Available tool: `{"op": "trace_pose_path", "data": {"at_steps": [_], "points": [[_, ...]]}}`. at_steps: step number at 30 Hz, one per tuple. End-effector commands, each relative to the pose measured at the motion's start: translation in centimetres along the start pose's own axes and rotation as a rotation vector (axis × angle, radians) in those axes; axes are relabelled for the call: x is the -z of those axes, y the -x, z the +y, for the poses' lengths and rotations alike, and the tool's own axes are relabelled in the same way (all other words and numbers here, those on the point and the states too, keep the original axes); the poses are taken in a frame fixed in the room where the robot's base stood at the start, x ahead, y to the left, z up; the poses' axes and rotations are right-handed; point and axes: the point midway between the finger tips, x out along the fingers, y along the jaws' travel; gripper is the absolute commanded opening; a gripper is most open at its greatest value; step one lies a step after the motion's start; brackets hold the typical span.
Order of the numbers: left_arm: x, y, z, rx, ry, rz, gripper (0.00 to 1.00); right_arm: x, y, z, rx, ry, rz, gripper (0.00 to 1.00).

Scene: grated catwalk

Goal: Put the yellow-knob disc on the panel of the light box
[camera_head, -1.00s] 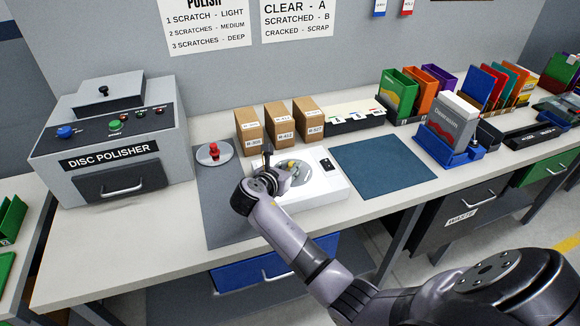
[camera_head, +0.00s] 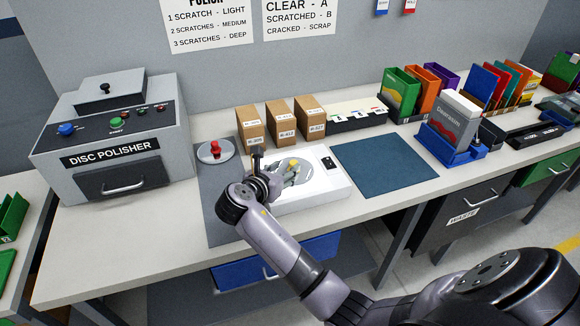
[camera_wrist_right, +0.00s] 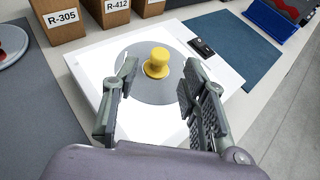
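The yellow-knob disc lies flat on the lit white panel of the light box (camera_head: 330,185). In the right wrist view its yellow knob (camera_wrist_right: 156,64) stands upright on the grey disc (camera_wrist_right: 150,92), with the light box panel (camera_wrist_right: 92,65) around it. My right gripper (camera_head: 289,173) is over the panel, on the near side of the knob. In the right wrist view its two fingers (camera_wrist_right: 158,80) are spread wide, with the knob showing between and beyond them, touching neither. My left gripper is not in view.
A red-knob disc (camera_head: 215,150) sits on the grey mat (camera_head: 212,190) left of the light box. Labelled boxes (camera_head: 281,122) stand behind. The disc polisher (camera_head: 110,140) is at left. A bare blue mat (camera_head: 385,165) lies to the right, beside a blue holder (camera_head: 450,150).

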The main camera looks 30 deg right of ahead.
Motion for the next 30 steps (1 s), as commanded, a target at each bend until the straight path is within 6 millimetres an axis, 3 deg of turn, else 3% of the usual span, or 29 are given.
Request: {"op": "trace_pose_path", "data": {"at_steps": [6, 12, 30], "points": [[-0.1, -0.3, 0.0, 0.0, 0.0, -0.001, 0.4, 0.1, 4.4, 0.0, -0.001, -0.002, 0.001, 0.4], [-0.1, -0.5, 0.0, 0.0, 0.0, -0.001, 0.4, 0.0, 6.4, 0.0, 0.001, -0.001, 0.0, 0.4], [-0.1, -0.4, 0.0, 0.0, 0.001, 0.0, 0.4, 0.0, 6.6, 0.0, 0.001, -0.001, 0.0, 0.4]]}}
